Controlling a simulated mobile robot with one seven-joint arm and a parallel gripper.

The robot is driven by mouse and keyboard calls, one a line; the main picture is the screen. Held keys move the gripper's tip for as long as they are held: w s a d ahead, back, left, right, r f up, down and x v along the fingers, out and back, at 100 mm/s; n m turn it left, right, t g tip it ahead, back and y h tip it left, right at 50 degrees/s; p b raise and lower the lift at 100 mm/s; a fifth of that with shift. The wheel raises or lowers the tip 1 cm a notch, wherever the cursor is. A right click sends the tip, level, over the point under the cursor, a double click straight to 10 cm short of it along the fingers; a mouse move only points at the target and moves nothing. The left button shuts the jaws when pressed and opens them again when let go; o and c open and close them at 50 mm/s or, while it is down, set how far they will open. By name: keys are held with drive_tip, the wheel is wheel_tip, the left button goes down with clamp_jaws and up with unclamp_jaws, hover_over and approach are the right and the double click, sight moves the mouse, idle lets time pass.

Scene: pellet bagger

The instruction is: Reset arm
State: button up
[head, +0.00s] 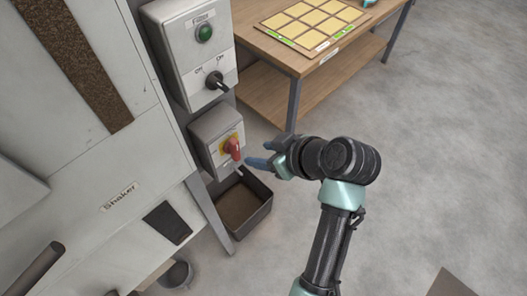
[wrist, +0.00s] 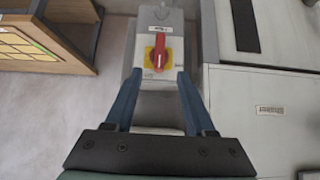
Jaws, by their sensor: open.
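My arm reaches up from the bottom of the head view. My gripper (head: 254,163) is close in front of the grey box (head: 206,137) with the red rotary switch (head: 233,148) on a yellow plate. In the wrist view my gripper (wrist: 156,76) is open, with its two blue fingers apart and nothing between them. The red switch (wrist: 160,52) shows just beyond the fingertips, its handle upright in that picture. I cannot tell from these views whether a fingertip touches the box.
Above is a Filling box with a green button (head: 204,33) and a black Off/On knob (head: 217,82). The Shaker cabinet (head: 95,175) stands left. A dark bin (head: 262,213) sits below the switch. A wooden table (head: 296,60) stands behind.

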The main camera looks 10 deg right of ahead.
idle(0.5)
drive_tip(key=w+r+m+t+h, duration=0.2)
drive_tip(key=w+r+t, duration=0.2)
drive_tip(key=r, duration=0.8)
drive_tip(key=w+r+m+t+h, duration=0.15)
drive_tip(key=w+r+t, duration=0.3)
drive_tip(key=r, duration=0.85)
drive_tip(key=s+a+r+m+t, duration=0.1)
drive_tip(key=s+r+t, duration=0.3)
drive_tip(key=r, duration=0.5)
drive_tip(key=s+a+r+m+t+h, duration=0.1)
drive_tip(key=s+a+r+t, duration=0.1)
drive_tip(key=s+r, duration=0.4)
drive_tip(key=s+a+r+m+t+h, duration=0.1)
drive_tip(key=s+r+t, duration=0.4)
drive_tip(key=r, duration=0.8)
drive_tip(key=shift+s+a+r+m+t, duration=0.15)
drive_tip(key=shift+s+a+m+t, duration=0.25)
drive_tip(key=shift+a, duration=0.4)
